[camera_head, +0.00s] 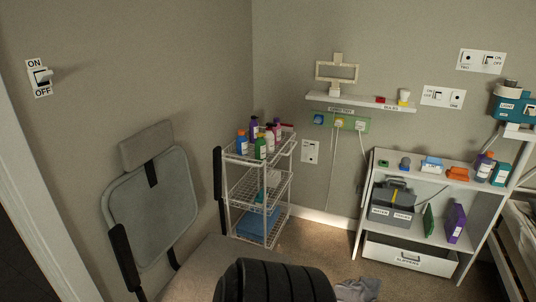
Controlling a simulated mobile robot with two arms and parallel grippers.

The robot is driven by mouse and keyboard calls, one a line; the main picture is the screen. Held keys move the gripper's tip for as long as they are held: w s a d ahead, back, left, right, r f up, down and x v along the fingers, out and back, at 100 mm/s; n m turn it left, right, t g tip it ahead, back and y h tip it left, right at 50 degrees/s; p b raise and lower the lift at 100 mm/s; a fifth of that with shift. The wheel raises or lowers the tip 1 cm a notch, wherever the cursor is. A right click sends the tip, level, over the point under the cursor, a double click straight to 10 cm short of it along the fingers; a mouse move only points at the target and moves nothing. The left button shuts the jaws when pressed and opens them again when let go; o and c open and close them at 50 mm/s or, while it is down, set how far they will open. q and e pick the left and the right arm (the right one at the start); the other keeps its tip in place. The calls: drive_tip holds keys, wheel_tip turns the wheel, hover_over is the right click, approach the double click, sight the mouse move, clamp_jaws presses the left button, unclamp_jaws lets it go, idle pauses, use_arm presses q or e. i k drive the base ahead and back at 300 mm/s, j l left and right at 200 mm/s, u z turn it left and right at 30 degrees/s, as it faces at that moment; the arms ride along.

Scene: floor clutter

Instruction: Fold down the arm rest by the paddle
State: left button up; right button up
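A grey chair stands at the left, with a headrest (147,146), a padded backrest (152,208) and a seat (205,270). A black arm rest (124,257) stands steeply raised along the left side of the backrest. A second black arm rest (218,175) stands upright on the other side, in front of the cart's left edge. I cannot make out a separate paddle on either arm rest. Neither of my grippers is in view. A black ribbed shape at the bottom centre covers part of the seat's near side.
A wire cart (265,195) with several bottles stands just behind the right arm rest. A white shelf unit (450,170) with boxes and a drawer stands at the right. A grey cloth (357,289) lies on the floor. Open carpet (318,252) lies between cart and shelf.

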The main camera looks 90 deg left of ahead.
sight(217, 151)
drive_tip(key=i+j+u, duration=0.15)
drive_tip(key=u, duration=0.3)
drive_tip(key=i+u, duration=0.65)
drive_tip(key=u, duration=0.25)
drive_tip(key=i+l+u, duration=0.2)
drive_tip(key=u, duration=0.25)
drive_tip(key=i+l, duration=0.05)
